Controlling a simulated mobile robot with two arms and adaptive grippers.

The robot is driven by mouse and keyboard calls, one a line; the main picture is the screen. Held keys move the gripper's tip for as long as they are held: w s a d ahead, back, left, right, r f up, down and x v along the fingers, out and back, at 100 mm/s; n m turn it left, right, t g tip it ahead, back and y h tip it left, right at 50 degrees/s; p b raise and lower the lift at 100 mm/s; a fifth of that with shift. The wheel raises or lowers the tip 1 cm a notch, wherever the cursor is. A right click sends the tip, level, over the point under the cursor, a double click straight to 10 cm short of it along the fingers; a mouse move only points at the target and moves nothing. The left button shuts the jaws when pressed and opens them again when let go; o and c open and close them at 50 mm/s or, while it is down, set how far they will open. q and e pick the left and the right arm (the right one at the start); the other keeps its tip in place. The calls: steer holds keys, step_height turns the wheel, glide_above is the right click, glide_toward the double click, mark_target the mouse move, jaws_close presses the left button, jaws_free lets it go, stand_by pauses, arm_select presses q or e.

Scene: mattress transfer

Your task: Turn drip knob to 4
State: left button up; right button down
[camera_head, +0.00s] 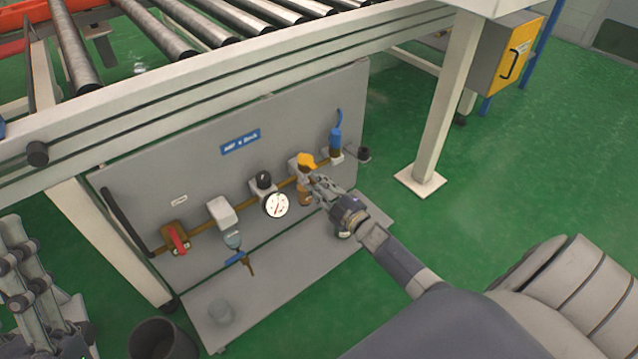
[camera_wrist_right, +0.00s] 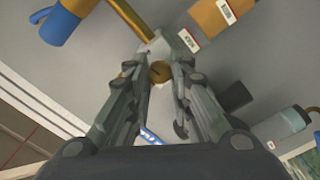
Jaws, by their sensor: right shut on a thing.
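A panel (camera_head: 120,190) under the roller conveyor carries a row of air fittings on a brass pipe. My right gripper (camera_head: 318,187) is at the fitting with the yellow-orange part (camera_head: 307,161) and amber bowl (camera_head: 304,196). In the right wrist view, my right gripper (camera_wrist_right: 159,78) has its fingers on both sides of a small round brass knob (camera_wrist_right: 159,71) and is shut on it. The knob's number marks are too small to read. My left gripper (camera_head: 20,265) is at the left edge, away from the panel; its fingertips are unclear.
Left of the fitting are a dial gauge (camera_head: 276,205), a white block (camera_head: 222,213) and a red lever (camera_head: 178,240). A blue fitting (camera_head: 335,140) stands close on the right. A dark bin (camera_head: 160,340) is on the floor. A white leg (camera_head: 447,110) stands at right.

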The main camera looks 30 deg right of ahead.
arm_select(q)
steer(key=shift+w+d+f+g+y, duration=0.1)
steer(key=shift+w+f+g+y, duration=0.05)
steer(key=shift+w+f+g, duration=0.4)
steer(key=shift+w+d+f+g+y, duration=0.15)
steer(key=shift+w+f+g, duration=0.15)
steer(key=shift+w, duration=0.4)
arm_select(e)
steer(key=shift+m, duration=0.8)
steer(key=shift+a, duration=0.1)
steer(key=c, duration=1.4)
jaws_free()
steer(key=s, duration=0.8)
steer(key=s+d, duration=0.1)
steer(key=s, duration=0.3)
steer(key=shift+w, duration=0.1)
